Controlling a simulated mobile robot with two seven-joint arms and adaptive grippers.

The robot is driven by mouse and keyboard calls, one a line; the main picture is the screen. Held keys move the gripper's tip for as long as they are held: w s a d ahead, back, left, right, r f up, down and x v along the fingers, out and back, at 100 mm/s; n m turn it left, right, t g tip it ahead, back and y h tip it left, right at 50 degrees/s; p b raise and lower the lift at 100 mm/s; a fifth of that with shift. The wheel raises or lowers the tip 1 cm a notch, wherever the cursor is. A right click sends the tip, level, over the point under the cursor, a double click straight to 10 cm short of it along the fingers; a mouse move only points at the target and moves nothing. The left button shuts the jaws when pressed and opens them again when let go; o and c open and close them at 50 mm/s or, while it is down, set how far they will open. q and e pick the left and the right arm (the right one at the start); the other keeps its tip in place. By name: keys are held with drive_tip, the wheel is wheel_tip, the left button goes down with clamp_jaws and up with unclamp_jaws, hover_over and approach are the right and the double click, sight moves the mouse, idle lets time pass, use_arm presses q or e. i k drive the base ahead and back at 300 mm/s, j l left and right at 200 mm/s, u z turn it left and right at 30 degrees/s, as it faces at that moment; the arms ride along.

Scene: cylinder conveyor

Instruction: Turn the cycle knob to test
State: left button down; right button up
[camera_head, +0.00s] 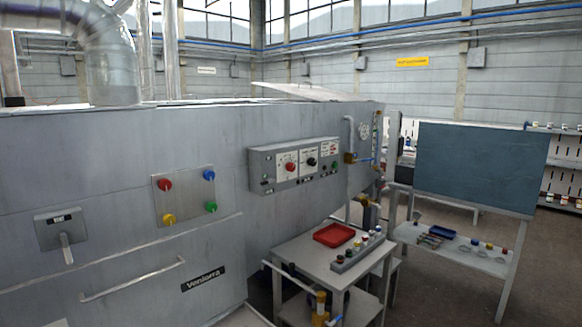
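A grey control box (295,164) is mounted on the side of the large grey machine. It carries a red knob (290,167) on a white plate at left, a black knob (311,162) in the middle and a green button or knob (334,166) at right. The labels are too small to read, so I cannot tell which one is the cycle knob or where it points. Neither of my grippers is in view.
The machine (120,135) has a panel (184,195) with red, blue, yellow and green knobs, a lever box (61,229) and a handle (133,281). A small table (305,252) with a red tray (334,235) stands before it. A blue-grey board (480,168) stands right.

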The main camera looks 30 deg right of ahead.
sight(312, 162)
drive_tip(key=i+l+z, duration=0.1)
drive_tip(key=z, duration=0.35)
drive_tip(key=i+l+z, duration=0.1)
drive_tip(key=z, duration=0.35)
drive_tip(key=i+l+z, duration=0.15)
drive_tip(key=z, duration=0.3)
drive_tip(key=i+z, duration=0.15)
drive_tip(key=z, duration=0.3)
